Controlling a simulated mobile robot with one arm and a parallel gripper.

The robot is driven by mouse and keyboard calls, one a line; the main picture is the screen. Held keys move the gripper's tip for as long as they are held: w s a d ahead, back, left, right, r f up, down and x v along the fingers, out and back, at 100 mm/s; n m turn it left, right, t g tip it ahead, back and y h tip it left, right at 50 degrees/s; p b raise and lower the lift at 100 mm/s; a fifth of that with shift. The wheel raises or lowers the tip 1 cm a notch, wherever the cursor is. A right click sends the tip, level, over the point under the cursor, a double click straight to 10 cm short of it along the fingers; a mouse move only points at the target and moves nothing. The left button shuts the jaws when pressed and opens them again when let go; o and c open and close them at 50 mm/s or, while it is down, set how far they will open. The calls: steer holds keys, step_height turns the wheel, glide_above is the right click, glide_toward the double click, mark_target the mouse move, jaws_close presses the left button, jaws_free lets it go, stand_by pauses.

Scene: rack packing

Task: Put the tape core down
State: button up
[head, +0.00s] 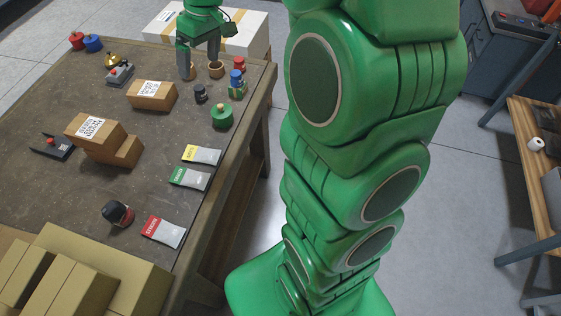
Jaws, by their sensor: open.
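My gripper (200,71) is at the far right of the dark work table (60,90), with its two dark fingers apart and pointing down. Two small brown, ring-like pieces that look like tape cores stand there at table level. One tape core (217,69) is at the right finger; the other brown piece (189,73) is at the left finger and partly hidden by it. I cannot tell whether either finger touches them.
A red-and-blue item (237,78), a dark jar (200,93) and a green spool (222,116) stand close in front. Cardboard boxes (152,95) lie to the left. A white carton (252,36) is behind the table. Bare table lies around the left-centre.

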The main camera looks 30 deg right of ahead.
steer(key=s+d+m+g+h, duration=0.2)
steer(key=s+m, duration=0.3)
steer(key=s, duration=2.9)
steer(key=shift+s+d+m+h, duration=0.15)
steer(key=shift+d+m+h, duration=0.1)
steer(key=shift+m+h, duration=0.2)
